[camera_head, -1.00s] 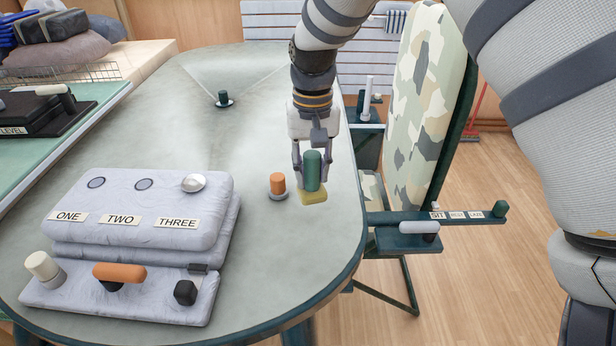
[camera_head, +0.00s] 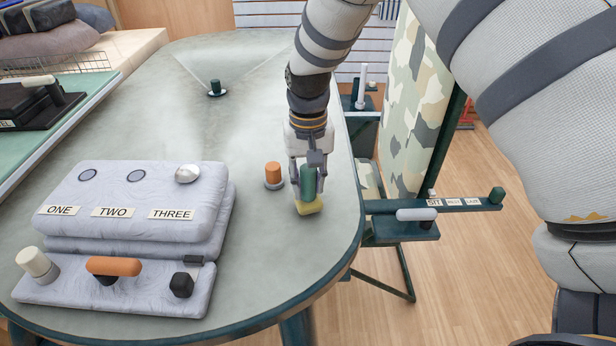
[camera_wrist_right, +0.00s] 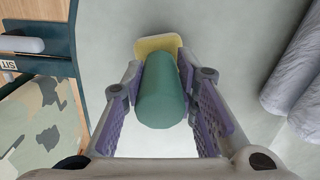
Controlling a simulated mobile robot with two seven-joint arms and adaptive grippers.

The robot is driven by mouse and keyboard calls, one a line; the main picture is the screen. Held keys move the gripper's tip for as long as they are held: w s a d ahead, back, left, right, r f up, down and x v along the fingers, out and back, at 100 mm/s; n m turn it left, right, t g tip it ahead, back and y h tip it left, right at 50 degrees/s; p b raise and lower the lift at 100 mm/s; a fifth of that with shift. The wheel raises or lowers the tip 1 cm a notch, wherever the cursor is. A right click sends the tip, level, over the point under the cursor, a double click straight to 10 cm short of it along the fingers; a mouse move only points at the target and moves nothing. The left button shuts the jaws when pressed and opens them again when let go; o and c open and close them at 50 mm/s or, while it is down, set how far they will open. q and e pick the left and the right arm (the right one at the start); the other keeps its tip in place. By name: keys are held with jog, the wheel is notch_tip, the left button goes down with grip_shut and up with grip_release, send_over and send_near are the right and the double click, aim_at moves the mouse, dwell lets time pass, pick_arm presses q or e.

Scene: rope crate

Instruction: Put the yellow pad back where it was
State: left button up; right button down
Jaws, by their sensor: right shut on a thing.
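The yellow pad (camera_head: 309,206) is a small flat block with a green upright handle (camera_head: 308,182), at the right side of the grey-green table. My right gripper (camera_head: 306,180) points down and is shut on the green handle. In the right wrist view the handle (camera_wrist_right: 162,92) lies between the two purple-lined fingers, and the yellow pad (camera_wrist_right: 158,44) shows beyond it. I cannot tell whether the pad touches the table. My left gripper is not in view.
An orange-topped peg (camera_head: 273,175) stands just left of the pad. A grey box labelled ONE, TWO, THREE (camera_head: 140,240) fills the table's near left. A green knob (camera_head: 215,88) stands farther back. A camouflage chair (camera_head: 415,110) is beyond the right edge. Middle table is clear.

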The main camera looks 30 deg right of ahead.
jog(key=shift+f, duration=0.55)
dwell(0.4)
jog(key=c, duration=1.2)
grip_release()
jog(key=shift+r, duration=0.1)
notch_tip(320, 180, up, 12)
jog(key=shift+f, duration=0.1)
